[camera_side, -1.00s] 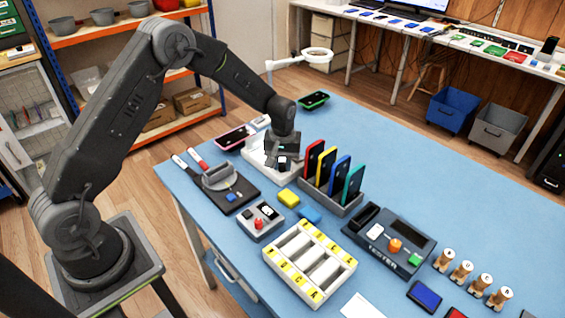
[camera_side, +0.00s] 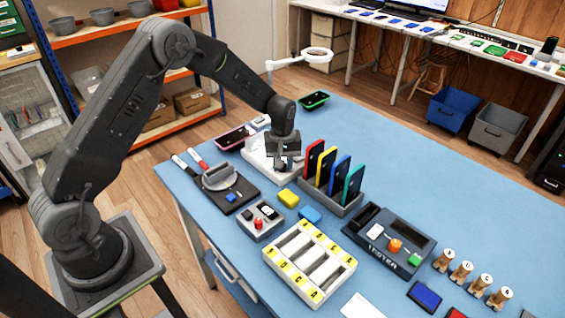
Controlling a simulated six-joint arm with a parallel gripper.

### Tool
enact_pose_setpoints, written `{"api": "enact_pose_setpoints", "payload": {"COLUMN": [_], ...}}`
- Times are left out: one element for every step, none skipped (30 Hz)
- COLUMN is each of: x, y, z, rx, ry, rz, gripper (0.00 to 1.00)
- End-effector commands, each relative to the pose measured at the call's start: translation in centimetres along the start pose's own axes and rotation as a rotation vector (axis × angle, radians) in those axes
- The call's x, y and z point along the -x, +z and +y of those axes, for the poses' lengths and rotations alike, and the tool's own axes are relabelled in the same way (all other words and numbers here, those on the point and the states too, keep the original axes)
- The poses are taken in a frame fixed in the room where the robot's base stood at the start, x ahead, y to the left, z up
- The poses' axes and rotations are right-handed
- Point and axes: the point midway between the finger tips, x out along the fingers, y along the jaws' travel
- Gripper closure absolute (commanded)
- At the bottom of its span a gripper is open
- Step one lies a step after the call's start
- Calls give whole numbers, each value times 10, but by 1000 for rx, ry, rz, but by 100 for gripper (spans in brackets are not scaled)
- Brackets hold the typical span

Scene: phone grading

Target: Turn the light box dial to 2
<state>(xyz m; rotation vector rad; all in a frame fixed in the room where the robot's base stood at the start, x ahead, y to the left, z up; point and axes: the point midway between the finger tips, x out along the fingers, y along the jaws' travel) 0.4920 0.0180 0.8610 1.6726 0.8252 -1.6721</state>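A low white box (camera_side: 257,158), which looks like the light box, stands at the far left part of the blue table. My gripper (camera_side: 284,163) points down at its right side and covers part of it. The dial and its number marks are hidden behind the gripper or too small to make out. I cannot tell whether the fingers touch the dial, or whether they are open or shut.
A rack of upright coloured phones (camera_side: 334,180) stands close to the right of my gripper. A pink-edged phone (camera_side: 235,137) lies behind the white box. A black stand (camera_side: 222,186), a grey box with a red knob (camera_side: 259,221) and a yellow block (camera_side: 288,198) are in front.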

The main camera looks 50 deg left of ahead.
Motion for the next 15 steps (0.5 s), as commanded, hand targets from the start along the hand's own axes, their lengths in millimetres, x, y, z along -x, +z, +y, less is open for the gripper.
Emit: {"api": "enact_pose_setpoints", "payload": {"x": [0,0,0,0,0,0,0,0,0,0,0,0,0,1,3], "y": [0,0,0,0,0,0,0,0,0,0,0,0,0,0,0], "z": [0,0,0,0,0,0,0,0,0,0,0,0,0,0,0], "rx": [0,0,0,-1,-1,-1,-1,-1,-1,-1,-1,-1,-1,-1,-1], "ry": [0,0,0,0,0,0,0,0,0,0,0,0,0,0,1], "rz": [1,1,1,0,0,0,0,0,0,0,0,0,0,0,1], "gripper": [67,64,60,57,54,50,50,50,50,50,50,50,50,50,50]}}
